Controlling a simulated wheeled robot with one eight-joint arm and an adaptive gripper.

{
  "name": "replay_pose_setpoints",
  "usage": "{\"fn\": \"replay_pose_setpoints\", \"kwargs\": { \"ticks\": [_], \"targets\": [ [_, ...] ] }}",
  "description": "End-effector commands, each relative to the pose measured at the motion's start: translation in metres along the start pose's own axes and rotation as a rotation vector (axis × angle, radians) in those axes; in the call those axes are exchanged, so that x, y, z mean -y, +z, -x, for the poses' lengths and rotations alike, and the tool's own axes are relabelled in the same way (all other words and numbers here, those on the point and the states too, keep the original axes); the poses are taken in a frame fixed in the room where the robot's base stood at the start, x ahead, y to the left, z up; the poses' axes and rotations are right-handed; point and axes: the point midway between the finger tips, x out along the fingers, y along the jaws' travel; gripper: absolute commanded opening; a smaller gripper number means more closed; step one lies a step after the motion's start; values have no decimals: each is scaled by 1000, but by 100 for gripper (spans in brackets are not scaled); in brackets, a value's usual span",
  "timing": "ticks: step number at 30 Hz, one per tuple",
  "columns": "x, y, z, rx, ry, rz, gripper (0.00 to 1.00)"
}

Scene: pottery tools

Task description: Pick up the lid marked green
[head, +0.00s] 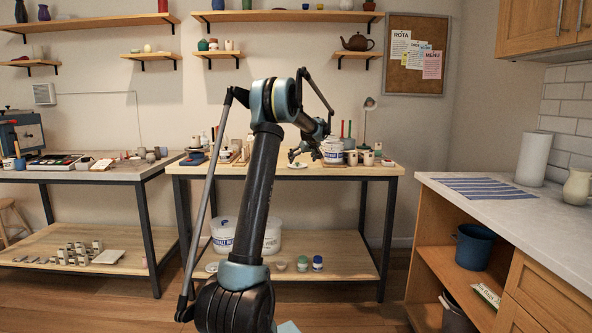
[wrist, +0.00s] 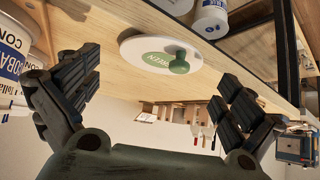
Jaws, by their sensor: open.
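The lid marked green is a white disc (wrist: 132,49) with a green oval label and a green knob (wrist: 178,66), seen between my fingers in the wrist view. In the head view the lid (head: 297,166) lies on the middle wooden worktable (head: 350,171), just below my gripper (head: 294,155). In the wrist view my gripper (wrist: 158,78) has its two black fingers wide apart. Nothing is between the pads, and the lid lies beyond the fingertips.
A white labelled tub (head: 332,157) stands on the worktable just right of my gripper, with small cups (head: 367,158) beside it. Wooden racks and jars stand to the left. White buckets (head: 223,235) are on the lower shelf. The table's front strip is clear.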

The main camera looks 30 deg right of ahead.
Motion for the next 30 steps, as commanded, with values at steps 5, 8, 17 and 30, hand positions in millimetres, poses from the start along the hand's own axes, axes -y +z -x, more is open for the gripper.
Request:
{"fn": "replay_pose_setpoints", "kwargs": {
  "ticks": [5, 8, 17, 30],
  "targets": [
    [2, -1, -26, 0, -1, 1, 100],
    [2, -1, -36, 0, 0, 1, 100],
    [2, 0, -40, 0, 0, 0, 91],
    [2, -1, -39, 0, 0, 0, 59]
  ]
}}
